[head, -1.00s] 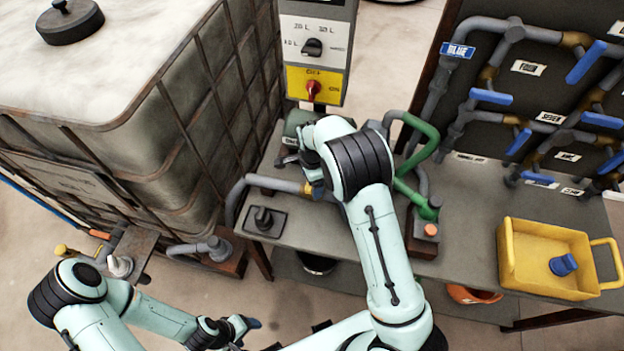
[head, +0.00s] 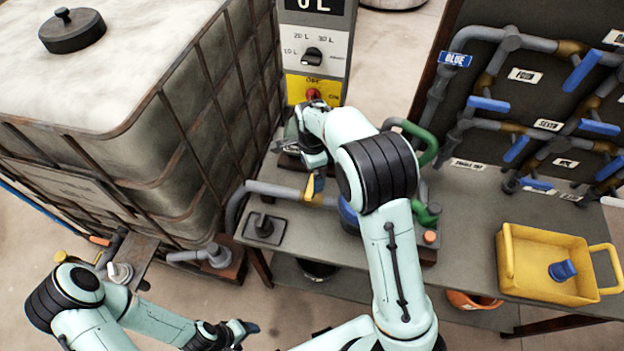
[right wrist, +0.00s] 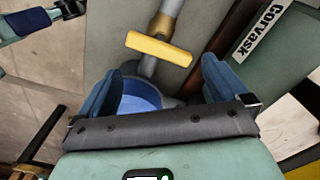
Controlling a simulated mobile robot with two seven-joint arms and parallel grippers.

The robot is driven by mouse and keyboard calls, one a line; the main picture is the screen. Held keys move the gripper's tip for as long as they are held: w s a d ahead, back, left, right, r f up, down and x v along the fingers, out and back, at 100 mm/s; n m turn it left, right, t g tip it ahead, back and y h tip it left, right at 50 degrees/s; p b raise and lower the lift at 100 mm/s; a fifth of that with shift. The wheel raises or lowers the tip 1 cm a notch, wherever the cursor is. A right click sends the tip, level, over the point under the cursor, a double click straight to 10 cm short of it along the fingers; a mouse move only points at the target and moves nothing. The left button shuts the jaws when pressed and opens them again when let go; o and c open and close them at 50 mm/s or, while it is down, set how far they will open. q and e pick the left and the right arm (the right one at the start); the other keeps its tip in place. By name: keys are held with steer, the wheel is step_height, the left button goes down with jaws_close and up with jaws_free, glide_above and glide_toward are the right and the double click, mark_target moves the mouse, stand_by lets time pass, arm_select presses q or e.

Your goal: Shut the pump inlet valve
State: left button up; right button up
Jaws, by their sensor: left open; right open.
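A yellow lever handle (head: 312,186) sits on the brass valve body of the grey pipe (head: 275,189) at the front of the bench; I take it as the pump inlet valve. In the right wrist view the handle (right wrist: 160,49) lies across the pipe, beyond my fingertips. My right gripper (right wrist: 163,75) is open, its blue fingers wide apart, with nothing between them touching. In the head view the right gripper (head: 312,158) is just behind the handle, its fingers mostly hidden by the wrist. My left gripper (head: 240,330) is open, low and away from the bench.
A blue round part (head: 347,212) is partly behind my right arm. A green body labelled Corvask (right wrist: 258,45) stands beside the pipe. A control box (head: 318,50) is behind, a caged tank (head: 120,130) left, a yellow tray (head: 545,285) and pipe panel (head: 540,110) right.

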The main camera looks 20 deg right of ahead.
step_height(320, 180, up, 4)
stand_by(0.7)
